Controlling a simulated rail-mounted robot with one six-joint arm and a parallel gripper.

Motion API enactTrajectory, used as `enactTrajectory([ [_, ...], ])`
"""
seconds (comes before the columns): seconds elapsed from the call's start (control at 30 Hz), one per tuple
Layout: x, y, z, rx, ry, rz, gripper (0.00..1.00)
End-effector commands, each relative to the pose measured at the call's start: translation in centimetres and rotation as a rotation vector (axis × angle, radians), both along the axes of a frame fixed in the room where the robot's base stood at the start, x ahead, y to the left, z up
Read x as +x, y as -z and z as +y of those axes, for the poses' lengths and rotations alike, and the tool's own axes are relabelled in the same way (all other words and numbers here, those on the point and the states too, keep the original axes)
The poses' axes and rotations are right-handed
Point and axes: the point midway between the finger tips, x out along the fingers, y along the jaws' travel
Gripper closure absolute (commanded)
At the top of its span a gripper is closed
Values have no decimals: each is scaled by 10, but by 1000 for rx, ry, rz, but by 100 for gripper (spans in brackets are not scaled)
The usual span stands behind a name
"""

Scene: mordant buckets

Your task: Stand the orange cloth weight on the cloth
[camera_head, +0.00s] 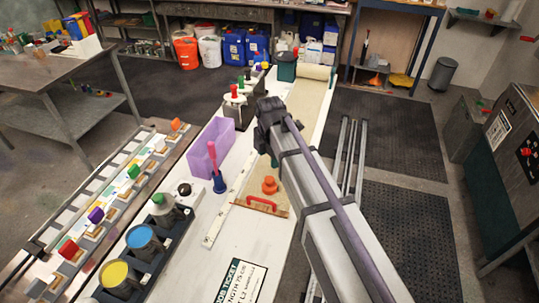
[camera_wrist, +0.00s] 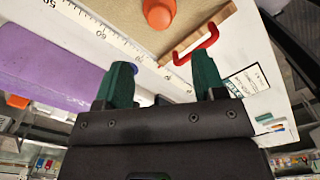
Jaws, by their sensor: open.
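The orange cloth weight (camera_head: 270,185), a round piece with a knob on top, stands upright on the beige cloth (camera_head: 312,105), near the cloth's front end. Part of the weight shows at the top of the wrist view (camera_wrist: 158,12), with the cloth (camera_wrist: 130,25) under it. My gripper (camera_wrist: 163,78) is open, with nothing between its two green fingers. The weight is beyond the fingertips and apart from them. In the head view my arm and wrist hide part of the cloth, and the fingers are mostly hidden.
A wooden bar with a red handle (camera_head: 263,203) lies at the cloth's front end. A white ruler (camera_head: 228,205) runs along its left.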

Motion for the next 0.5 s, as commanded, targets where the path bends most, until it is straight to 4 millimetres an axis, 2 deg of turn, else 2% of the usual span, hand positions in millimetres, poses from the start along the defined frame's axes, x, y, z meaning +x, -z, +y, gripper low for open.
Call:
enactTrajectory([
  [0.23, -1, 0, -1, 0, 10, 0, 36],
  [0.3, -8, 0, -11, 0, 86, 0, 36],
  [0.37, -21, 0, -29, 0, 243, 0, 36],
  [0.47, -56, 0, -73, -1, 683, 0, 36],
  [0.5, -73, 0, -93, -1, 899, 0, 36],
])
